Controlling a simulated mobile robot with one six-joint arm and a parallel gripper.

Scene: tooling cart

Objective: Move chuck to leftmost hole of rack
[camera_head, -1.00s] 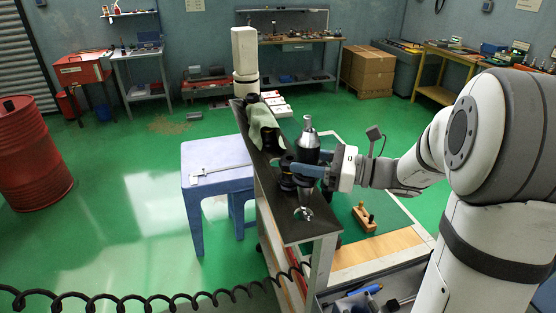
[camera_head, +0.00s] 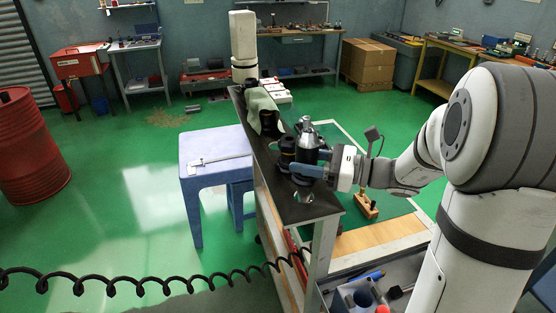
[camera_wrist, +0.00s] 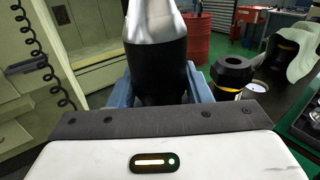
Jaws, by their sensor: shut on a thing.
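The chuck (camera_head: 307,148), a black body with a silver top, stands upright in my gripper (camera_head: 308,170). It is large in the wrist view (camera_wrist: 156,68), between the blue fingers, which are shut on its sides. The rack (camera_head: 312,208) is the long dark shelf top under it. The chuck is over the near end of the rack. Its lower part is mostly hidden by the fingers, so I cannot tell whether it is in a hole. A bright ring or metal tip shows just below the fingers.
A black holder (camera_wrist: 232,74) with a yellow ring stands close beside the chuck on the rack. A green cloth (camera_head: 262,106) drapes over another dark holder further back. A blue table (camera_head: 212,147) with a caliper stands left. A tray with tools (camera_head: 392,292) is at lower right.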

